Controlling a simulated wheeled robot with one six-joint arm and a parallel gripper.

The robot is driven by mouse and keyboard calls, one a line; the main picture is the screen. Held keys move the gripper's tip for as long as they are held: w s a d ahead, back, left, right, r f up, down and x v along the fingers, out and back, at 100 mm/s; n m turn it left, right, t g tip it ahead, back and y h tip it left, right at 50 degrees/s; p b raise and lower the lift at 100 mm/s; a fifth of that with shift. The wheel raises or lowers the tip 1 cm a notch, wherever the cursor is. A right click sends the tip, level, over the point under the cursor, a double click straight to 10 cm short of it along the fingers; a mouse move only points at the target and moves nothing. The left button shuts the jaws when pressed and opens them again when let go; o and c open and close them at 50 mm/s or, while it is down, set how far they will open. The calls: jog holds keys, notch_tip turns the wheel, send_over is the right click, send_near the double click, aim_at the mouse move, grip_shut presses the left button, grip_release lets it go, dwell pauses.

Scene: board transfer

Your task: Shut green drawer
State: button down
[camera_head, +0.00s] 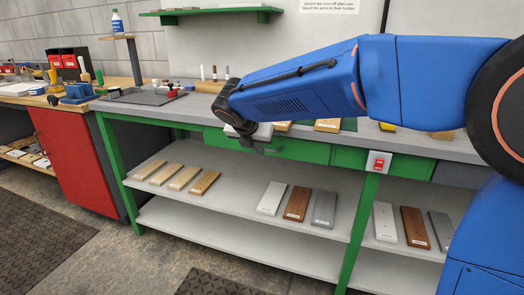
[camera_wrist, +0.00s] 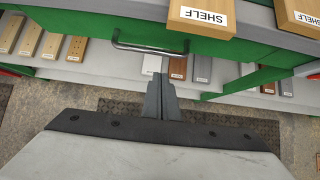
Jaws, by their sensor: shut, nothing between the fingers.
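The green drawer (camera_head: 305,150) is under the front edge of the grey worktop. Its front (camera_wrist: 225,50) crosses the top of the wrist view, with a grey bar handle (camera_wrist: 148,49) on it. My gripper (camera_head: 258,148) is in front of the drawer, near its handle. In the wrist view the dark fingers of my gripper (camera_wrist: 161,80) are together and empty, with their tips just below the handle in the picture. I cannot tell whether they touch it. The arm and gripper hide part of the drawer, and how far it stands out is unclear.
Boards labelled SHELF (camera_wrist: 200,17) lie on the worktop (camera_head: 190,108) above the drawer. Several boards lie on the shelf (camera_head: 240,190) below. A red switch (camera_head: 378,163) is at the right leg. A red cabinet (camera_head: 75,160) stands at left. The floor in front is clear.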

jog(key=v, duration=0.8)
jog(key=s+d+f+m+g, duration=0.1)
jog(key=s+d+f+m, duration=0.1)
jog(key=s+d+m, duration=0.7)
jog(key=s+d+f+m+g, duration=0.15)
jog(key=s+d+m, duration=0.35)
jog(key=d, duration=0.7)
jog(key=s+d+f+m+y, duration=0.1)
jog(key=s+d+f+m, duration=0.3)
jog(key=s+f+m, duration=0.2)
jog(key=s+d+f+m+y, duration=0.1)
jog(key=s+d+f+m, duration=0.4)
jog(key=s+m, duration=0.6)
jog(key=shift+f+m+y, duration=0.3)
jog(key=shift+f+m, duration=0.2)
jog(key=shift+f, duration=0.2)
